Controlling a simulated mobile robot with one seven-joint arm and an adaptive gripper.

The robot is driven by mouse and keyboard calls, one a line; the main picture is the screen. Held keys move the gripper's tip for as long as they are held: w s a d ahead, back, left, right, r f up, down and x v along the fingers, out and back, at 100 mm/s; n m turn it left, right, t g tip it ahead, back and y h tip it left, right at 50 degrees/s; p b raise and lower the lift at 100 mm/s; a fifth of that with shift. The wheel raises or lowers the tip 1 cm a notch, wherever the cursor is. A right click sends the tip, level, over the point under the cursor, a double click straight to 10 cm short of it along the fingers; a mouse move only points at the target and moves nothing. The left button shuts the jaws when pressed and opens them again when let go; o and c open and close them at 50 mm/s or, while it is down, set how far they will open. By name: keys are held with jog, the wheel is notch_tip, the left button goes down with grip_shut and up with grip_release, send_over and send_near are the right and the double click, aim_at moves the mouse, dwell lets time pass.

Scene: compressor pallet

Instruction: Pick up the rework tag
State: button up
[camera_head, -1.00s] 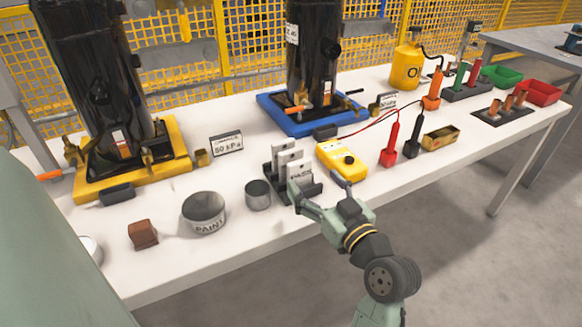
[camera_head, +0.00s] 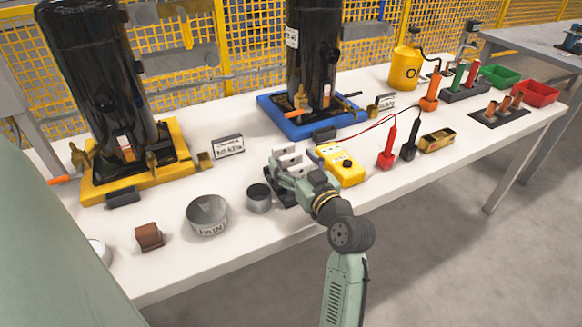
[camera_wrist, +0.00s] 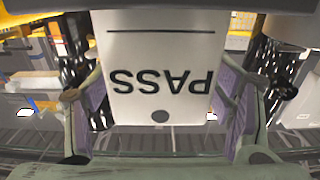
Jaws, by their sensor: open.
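A dark rack (camera_head: 283,200) on the white table holds several pale upright tags (camera_head: 291,159), partly hidden by my gripper (camera_head: 279,172). My gripper is at the rack's front, low over the table. In the wrist view a white tag marked "PASS" (camera_wrist: 160,52), seen upside down with a dark hole near its end, lies between my open fingers (camera_wrist: 160,98). Gaps show between it and both finger pads. No tag reading "rework" is legible; the faces of the other tags are hidden or too small to read.
A yellow meter (camera_head: 342,166) stands close to the right of the rack. A small grey cup (camera_head: 259,198) and a paint tin (camera_head: 207,216) stand to the left. A sign card (camera_head: 229,147) and the blue compressor tray (camera_head: 345,124) are behind.

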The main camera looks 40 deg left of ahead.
jog(key=shift+c, duration=0.6)
jog(key=c, duration=1)
